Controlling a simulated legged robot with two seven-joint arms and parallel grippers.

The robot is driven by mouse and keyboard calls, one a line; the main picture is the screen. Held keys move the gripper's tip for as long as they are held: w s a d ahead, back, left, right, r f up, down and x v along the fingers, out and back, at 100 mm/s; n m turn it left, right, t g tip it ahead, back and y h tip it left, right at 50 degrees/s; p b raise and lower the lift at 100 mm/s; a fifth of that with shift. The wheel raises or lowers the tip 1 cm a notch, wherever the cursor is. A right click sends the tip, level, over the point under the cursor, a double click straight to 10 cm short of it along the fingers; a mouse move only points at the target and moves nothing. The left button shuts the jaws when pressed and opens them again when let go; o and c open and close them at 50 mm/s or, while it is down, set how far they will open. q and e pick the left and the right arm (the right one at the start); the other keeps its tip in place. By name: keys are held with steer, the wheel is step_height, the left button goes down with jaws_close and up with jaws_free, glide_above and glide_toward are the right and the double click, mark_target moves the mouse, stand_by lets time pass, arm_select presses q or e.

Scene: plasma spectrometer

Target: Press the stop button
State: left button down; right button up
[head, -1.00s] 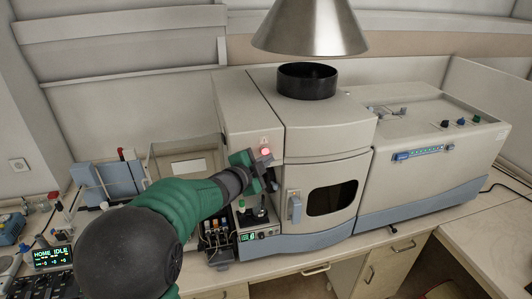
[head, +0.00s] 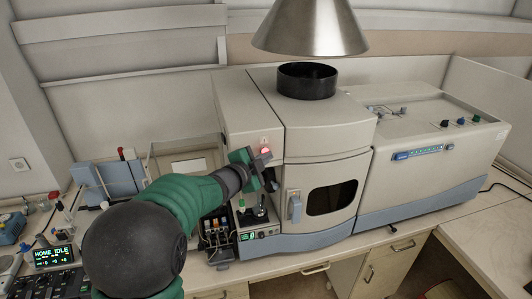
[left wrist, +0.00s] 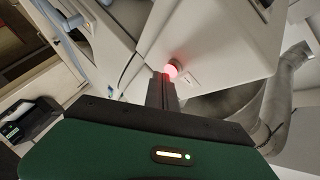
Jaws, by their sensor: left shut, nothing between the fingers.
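The stop button is a round, red-glowing button (head: 266,150) on the front of the beige spectrometer (head: 240,115), below a small warning label. It also shows in the left wrist view (left wrist: 171,71), right at the tip of my shut fingers. My left gripper (head: 264,158) is shut and empty, with its fingertips at the button and covering part of it in the head view. In the left wrist view the fingertips (left wrist: 162,76) overlap the button's lower left edge; I cannot tell whether they touch it. My right gripper is not in view.
A chamber door with a dark window (head: 331,198) and blue handle (head: 295,207) is right of my gripper. A small module with a green display (head: 253,235) stands below it. A steel exhaust cone (head: 311,25) hangs above. A control box reading HOME IDLE (head: 52,254) is at left.

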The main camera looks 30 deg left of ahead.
arm_select(q)
steer(key=shift+w+a, duration=0.1)
steer(key=shift+a, duration=0.05)
stand_by(0.5)
steer(key=shift+s+d+b, duration=0.4)
steer(key=shift+s+d, duration=0.25)
steer(key=s+d+b, duration=0.1)
steer(key=d, duration=0.1)
steer(key=s+d+b, duration=0.1)
steer(key=s+d, duration=0.1)
steer(key=shift+s, duration=0.1)
steer(key=shift+a, duration=0.1)
stand_by(0.4)
